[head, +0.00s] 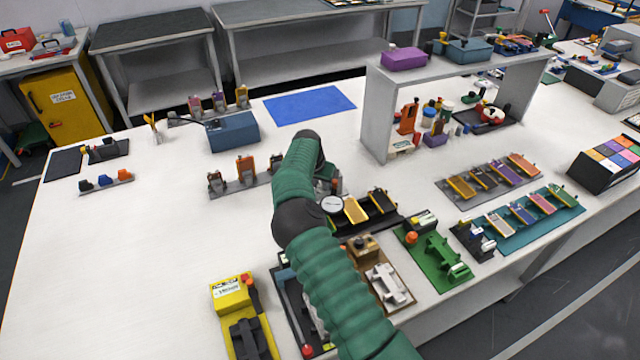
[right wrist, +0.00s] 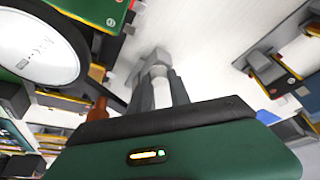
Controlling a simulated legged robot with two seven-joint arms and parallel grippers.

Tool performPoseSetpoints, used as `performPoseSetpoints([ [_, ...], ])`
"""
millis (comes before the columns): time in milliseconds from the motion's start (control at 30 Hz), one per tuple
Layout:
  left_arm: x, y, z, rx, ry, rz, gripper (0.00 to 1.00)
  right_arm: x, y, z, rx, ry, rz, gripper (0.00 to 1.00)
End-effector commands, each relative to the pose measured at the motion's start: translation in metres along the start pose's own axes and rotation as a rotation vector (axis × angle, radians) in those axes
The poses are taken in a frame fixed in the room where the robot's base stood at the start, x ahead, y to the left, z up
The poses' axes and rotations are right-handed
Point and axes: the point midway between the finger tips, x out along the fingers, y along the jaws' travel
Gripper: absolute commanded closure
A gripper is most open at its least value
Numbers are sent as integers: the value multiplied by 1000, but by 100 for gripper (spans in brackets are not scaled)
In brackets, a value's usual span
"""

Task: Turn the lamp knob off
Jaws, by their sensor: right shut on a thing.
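My right arm reaches from the bottom of the head view to the middle of the table. My right gripper (head: 326,182) points down there, mostly hidden behind my own wrist. In the right wrist view its two grey fingers (right wrist: 157,72) are shut on a small pale grey piece, just above the white surface. The piece is mostly covered by the fingers, and I cannot tell for sure whether it is the lamp knob. No lamp is clearly identifiable in either view. My left gripper is not in view.
A round white dial gauge (head: 332,204) stands close to my right gripper and also shows large in the right wrist view (right wrist: 38,48). A grey shelf (head: 376,110) rises behind right.

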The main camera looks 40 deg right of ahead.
Motion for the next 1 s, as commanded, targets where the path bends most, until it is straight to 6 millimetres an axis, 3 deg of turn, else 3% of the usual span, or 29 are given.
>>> performPoseSetpoints([
  [300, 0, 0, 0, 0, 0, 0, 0, -2, -3, 1, -34, 0, -16, 100],
  [333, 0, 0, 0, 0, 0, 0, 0, -2, -3, 1, -34, 0, -16, 74],
  [367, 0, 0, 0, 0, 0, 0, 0, -2, -3, 1, -34, 1, -16, 70],
  [700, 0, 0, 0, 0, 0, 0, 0, -2, -2, 0, -31, 0, -15, 68],
  [867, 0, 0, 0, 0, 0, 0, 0, -26, -2, -1, -30, 2, -18, 68],
  [1000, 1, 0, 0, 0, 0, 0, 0, -66, -2, 0, -30, 3, -20, 68],
])
